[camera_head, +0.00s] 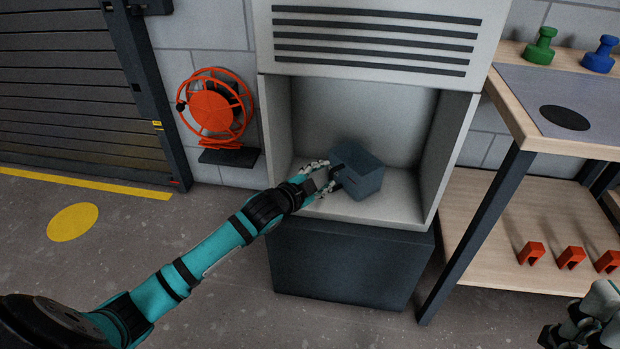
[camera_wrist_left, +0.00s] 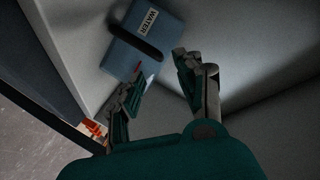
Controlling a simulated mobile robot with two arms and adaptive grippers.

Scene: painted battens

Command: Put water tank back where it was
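The water tank (camera_head: 364,182) is a blue-grey box standing in the open recess of a light grey cabinet (camera_head: 400,191), turned at an angle to its walls. In the left wrist view the tank (camera_wrist_left: 172,57) shows a white WATER label and a dark handle. My left gripper (camera_head: 329,177) reaches into the recess at the tank's left side. In the left wrist view its fingers (camera_wrist_left: 157,66) are apart with nothing held between them, and the tank lies just beyond the tips. Whether they touch it is unclear. My right gripper (camera_head: 580,325) is partly cut off at the bottom right.
A workbench (camera_head: 515,105) stands right of the cabinet, with a green knob (camera_head: 540,46) and a blue knob (camera_head: 601,54) on top and several red brackets (camera_head: 571,257) on its shelf. An orange reel (camera_head: 214,108) hangs at left. The recess walls are close around my left gripper.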

